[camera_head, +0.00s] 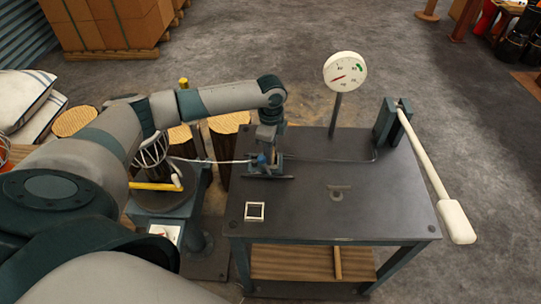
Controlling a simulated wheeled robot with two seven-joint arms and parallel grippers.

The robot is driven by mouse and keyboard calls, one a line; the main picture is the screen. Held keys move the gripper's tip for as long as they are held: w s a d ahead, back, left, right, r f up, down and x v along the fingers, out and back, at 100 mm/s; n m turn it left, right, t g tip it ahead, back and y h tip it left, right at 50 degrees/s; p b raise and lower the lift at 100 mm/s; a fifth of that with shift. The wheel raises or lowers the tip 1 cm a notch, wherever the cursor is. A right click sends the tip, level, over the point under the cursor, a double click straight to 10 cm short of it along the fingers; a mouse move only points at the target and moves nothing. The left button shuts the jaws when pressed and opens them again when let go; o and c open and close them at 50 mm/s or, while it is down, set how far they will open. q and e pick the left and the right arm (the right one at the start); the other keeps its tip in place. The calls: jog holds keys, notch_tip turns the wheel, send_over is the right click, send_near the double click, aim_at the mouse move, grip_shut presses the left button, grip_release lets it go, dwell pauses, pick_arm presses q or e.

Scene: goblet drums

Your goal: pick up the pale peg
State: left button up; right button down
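A light tan peg-like stick (338,263) shows at the front edge of the table's lower shelf. A small whitish rounded piece (177,182) is beside a yellow bar on the round stand at the left. I cannot tell for sure which of these is the pale peg. My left gripper (265,172) points down at the left part of the dark table (300,205), by a small blue part on a thin cable. Its fingers are too small and dark to tell if they hold anything. It is apart from both candidates. My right gripper is not in view.
A dial gauge (345,72) stands at the table's back. A lever with a white handle (456,222) juts past the right edge. A small white-framed square (254,211) and a grey fitting (339,191) are on the tabletop. Drums (229,123) stand left. The front tabletop is mostly clear.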

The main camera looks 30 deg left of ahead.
pick_arm(q)
grip_shut()
jog(key=shift+r, duration=0.15)
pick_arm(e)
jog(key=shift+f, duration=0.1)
